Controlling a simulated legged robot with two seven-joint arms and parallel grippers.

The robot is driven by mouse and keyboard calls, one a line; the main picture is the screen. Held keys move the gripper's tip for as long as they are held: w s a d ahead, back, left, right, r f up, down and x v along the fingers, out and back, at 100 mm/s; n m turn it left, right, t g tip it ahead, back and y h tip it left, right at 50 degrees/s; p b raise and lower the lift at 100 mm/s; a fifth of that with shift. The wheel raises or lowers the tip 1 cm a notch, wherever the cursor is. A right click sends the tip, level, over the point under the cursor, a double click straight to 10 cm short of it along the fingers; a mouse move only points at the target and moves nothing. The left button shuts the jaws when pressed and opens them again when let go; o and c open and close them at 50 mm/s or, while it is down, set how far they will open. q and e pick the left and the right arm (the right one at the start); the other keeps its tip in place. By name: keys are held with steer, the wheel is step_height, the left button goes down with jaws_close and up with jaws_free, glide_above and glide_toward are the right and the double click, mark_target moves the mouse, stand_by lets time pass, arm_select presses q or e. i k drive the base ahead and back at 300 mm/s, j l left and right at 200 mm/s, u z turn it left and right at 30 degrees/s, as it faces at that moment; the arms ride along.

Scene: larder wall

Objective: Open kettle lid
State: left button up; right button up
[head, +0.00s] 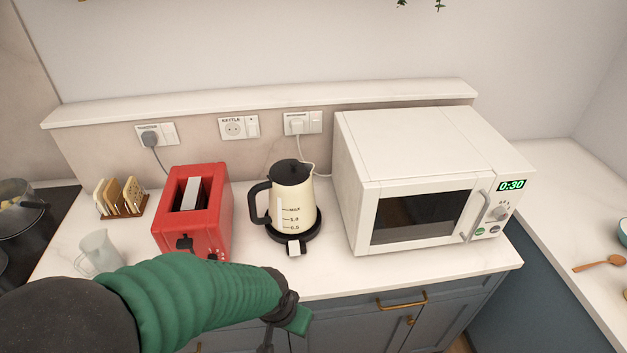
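The cream kettle (292,208) stands upright on its black base on the counter, between the toaster and the microwave. Its black lid (290,172) looks closed, with a small knob on top. Its black handle (259,203) points left. My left gripper (284,328) is in front of and below the kettle, near the counter's front edge, apart from it. Its two fingers look spread, with nothing between them. My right gripper is not in view.
A red toaster (222,215) stands left of the kettle and a white microwave (425,160) close on its right. A clear jug (101,252) and a toast rack (122,198) are further left. A white cable hangs behind the kettle. A wooden spoon (600,263) lies on the right counter.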

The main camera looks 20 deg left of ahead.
mark_target(285, 171)
steer(key=i+u, duration=0.3)
steer(key=u, duration=0.2)
steer(key=i+u, duration=0.35)
steer(key=u, duration=0.15)
